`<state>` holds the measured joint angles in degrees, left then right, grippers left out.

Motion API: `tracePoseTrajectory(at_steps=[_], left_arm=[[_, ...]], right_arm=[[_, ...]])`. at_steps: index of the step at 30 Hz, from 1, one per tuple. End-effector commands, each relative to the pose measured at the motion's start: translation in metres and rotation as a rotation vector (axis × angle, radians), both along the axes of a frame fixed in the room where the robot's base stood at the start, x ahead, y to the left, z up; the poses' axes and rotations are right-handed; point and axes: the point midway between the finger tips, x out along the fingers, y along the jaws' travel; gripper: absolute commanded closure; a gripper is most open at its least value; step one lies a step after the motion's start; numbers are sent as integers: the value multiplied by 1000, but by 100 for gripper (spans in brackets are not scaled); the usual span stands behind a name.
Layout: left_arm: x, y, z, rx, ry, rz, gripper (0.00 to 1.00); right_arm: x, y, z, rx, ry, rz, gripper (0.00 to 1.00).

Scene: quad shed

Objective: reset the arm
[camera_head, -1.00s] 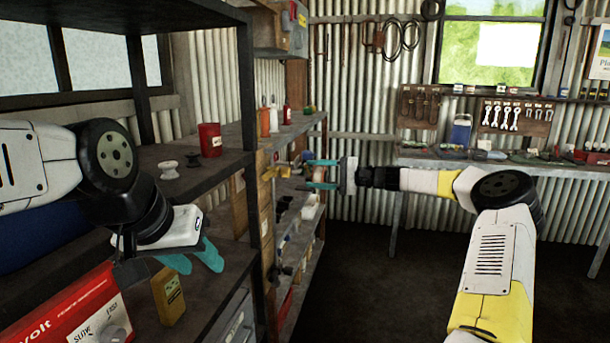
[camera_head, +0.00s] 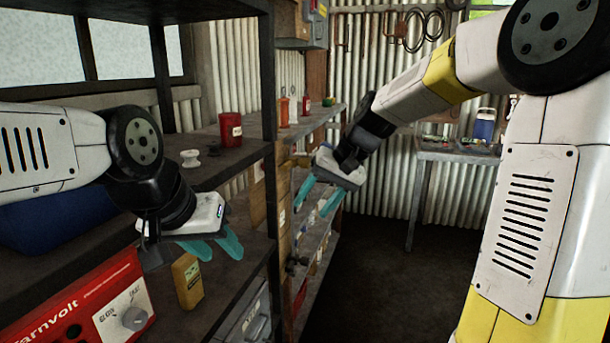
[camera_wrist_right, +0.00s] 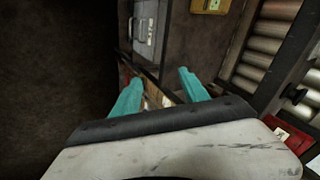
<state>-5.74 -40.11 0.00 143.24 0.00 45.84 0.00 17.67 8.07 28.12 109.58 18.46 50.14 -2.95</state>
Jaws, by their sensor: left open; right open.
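My right gripper (camera_head: 318,196) is open and empty in the head view, with its teal fingers apart and pointing down to the left, in front of the wooden side shelving. In the right wrist view its two fingers (camera_wrist_right: 160,92) are spread with nothing between them. My left gripper (camera_head: 222,246) is at the left, over the lower shelf, with its teal fingers pointing right and down. It is open, and I see nothing held in it. It is above and close to a yellow box-shaped device (camera_head: 188,281); I cannot tell whether they touch.
A red charger (camera_head: 85,310) stands below my left arm. A red can (camera_head: 230,130) and a white spool (camera_head: 190,158) sit on the upper dark shelf. A workbench (camera_head: 455,156) stands at the back. The dark floor (camera_head: 380,270) in the middle is clear.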

Motion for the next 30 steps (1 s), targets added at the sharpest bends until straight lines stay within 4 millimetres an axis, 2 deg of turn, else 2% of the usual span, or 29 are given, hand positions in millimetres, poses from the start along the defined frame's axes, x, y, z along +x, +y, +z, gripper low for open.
tracePoseTrajectory(at_steps=[1,9,15,18,21,30], left_arm=[[0,0,0,0,0,0,59],[0,0,0,0,0,0,59],[0,0,0,0,0,0,59],[0,0,0,0,0,0,59],[0,0,0,0,0,0,59],[0,0,0,0,0,0,59]], right_arm=[[-20,-9,7,-60,-35,0,48],[-115,-68,29,-263,-190,-44,48],[-176,-103,28,-310,-289,-76,48],[-195,-112,23,-311,-319,-86,48],[-205,-118,20,-308,-336,-90,48],[-209,-120,18,-309,-341,-91,48]])
